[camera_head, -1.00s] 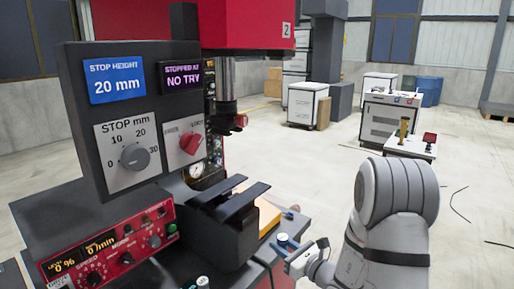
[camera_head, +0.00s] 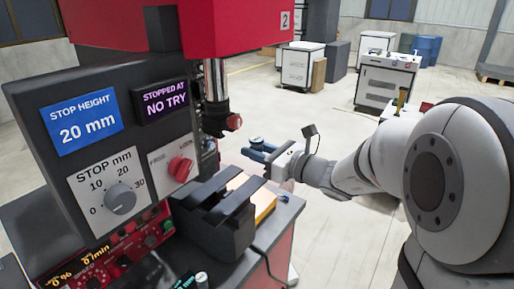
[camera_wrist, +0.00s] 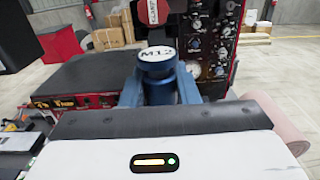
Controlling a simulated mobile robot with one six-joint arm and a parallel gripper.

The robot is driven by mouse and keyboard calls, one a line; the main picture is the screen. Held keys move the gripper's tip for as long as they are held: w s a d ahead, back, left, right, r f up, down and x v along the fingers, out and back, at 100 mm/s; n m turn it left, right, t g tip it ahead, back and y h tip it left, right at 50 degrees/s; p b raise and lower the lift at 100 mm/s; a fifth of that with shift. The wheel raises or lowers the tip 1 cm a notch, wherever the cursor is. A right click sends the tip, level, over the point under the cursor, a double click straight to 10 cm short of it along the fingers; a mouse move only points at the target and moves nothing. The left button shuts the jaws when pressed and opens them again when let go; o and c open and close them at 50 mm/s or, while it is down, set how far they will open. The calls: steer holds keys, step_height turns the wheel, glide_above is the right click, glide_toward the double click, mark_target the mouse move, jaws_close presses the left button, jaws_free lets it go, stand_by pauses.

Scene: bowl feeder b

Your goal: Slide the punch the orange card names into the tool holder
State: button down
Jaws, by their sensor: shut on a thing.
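A dark blue punch with a white top marked M12 (camera_wrist: 157,62) stands upright between the blue fingers of my gripper (camera_wrist: 158,92). The gripper is shut on it. In the head view my gripper (camera_head: 262,151) holds the punch (camera_head: 256,141) to the right of and a little below the tool holder (camera_head: 215,117), apart from it. The tool holder is a dark collar under the press's shiny ram, with a red knob (camera_head: 234,122) on its right. A yellow-orange slab (camera_head: 264,203) lies beside the black jaws; I can read no text on it.
The press control panel (camera_head: 95,135) shows stop height 20 mm and "stopped at no try". Black jaws (camera_head: 220,205) stand on the press table below the ram. Carts (camera_head: 385,88) stand behind on open floor.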

steer(key=shift+a, duration=0.1)
steer(key=shift+a, duration=0.25)
steer(key=shift+b+x, duration=0.8)
steer(key=shift+x, duration=1.85)
steer(key=shift+w, duration=0.1)
steer(key=shift+b, duration=0.65)
steer(key=shift+w+a, duration=0.25)
steer(key=shift+a, duration=0.05)
steer(key=shift+b+x, duration=0.6)
steer(key=shift+x, duration=1.7)
